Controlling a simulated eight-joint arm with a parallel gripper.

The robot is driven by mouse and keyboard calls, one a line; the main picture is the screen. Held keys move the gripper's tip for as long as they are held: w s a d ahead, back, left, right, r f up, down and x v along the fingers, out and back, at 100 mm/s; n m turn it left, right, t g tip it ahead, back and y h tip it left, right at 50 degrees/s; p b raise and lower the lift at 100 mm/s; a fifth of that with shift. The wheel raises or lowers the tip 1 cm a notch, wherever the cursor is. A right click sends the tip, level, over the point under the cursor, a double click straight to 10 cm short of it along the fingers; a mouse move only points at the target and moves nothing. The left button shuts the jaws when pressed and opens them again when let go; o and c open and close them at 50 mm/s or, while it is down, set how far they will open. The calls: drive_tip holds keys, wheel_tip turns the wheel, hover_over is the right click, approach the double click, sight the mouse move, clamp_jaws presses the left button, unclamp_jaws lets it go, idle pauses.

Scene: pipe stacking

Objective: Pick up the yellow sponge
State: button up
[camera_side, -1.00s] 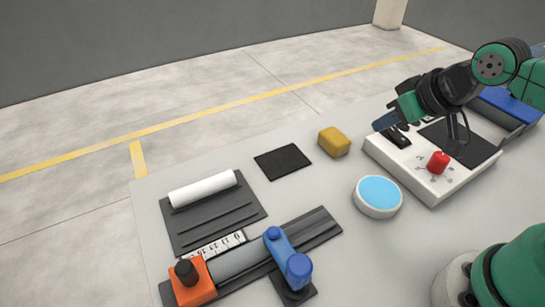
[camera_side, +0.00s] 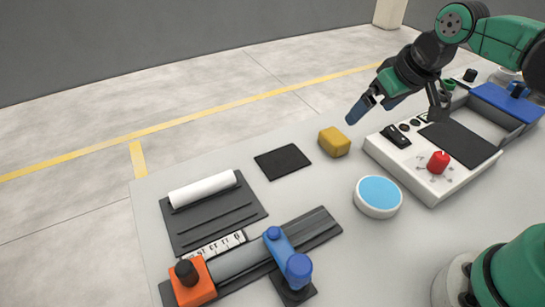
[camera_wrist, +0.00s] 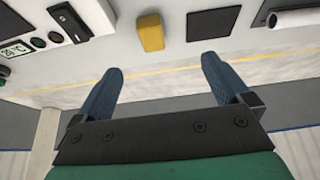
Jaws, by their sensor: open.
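The yellow sponge (camera_side: 334,142) lies on the table between a black pad and the white control panel. In the wrist view the sponge (camera_wrist: 151,33) shows at the top, ahead of and between the two fingers, apart from both. My gripper (camera_side: 368,106) is open and empty, raised above the table to the upper right of the sponge in the side view. Its two blue fingers (camera_wrist: 160,82) are spread wide in the wrist view. Nothing hides the sponge.
The black pad (camera_side: 283,162) lies left of the sponge. The white control panel (camera_side: 432,184) with a red knob stands to its right. A round container with a blue top (camera_side: 378,194) is in front. A dark rack (camera_side: 215,222) with a white roll (camera_side: 202,188) is at left.

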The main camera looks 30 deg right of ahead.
drive_tip(key=w+f+g, duration=0.2)
drive_tip(key=w+g, duration=0.1)
drive_tip(key=w, duration=0.2)
drive_tip(key=g, duration=0.2)
hover_over(335, 135)
drive_tip(key=f, duration=0.5)
drive_tip(key=shift+s+f, duration=0.2)
drive_tip(key=shift+f, duration=0.05)
drive_tip(key=shift+w+f, duration=0.15)
drive_tip(key=shift+f, duration=3.1)
drive_tip(key=c, duration=1.3)
drive_tip(key=shift+c, duration=0.2)
drive_tip(key=shift+r, duration=0.15)
wheel_tip(335, 135, up, 20)
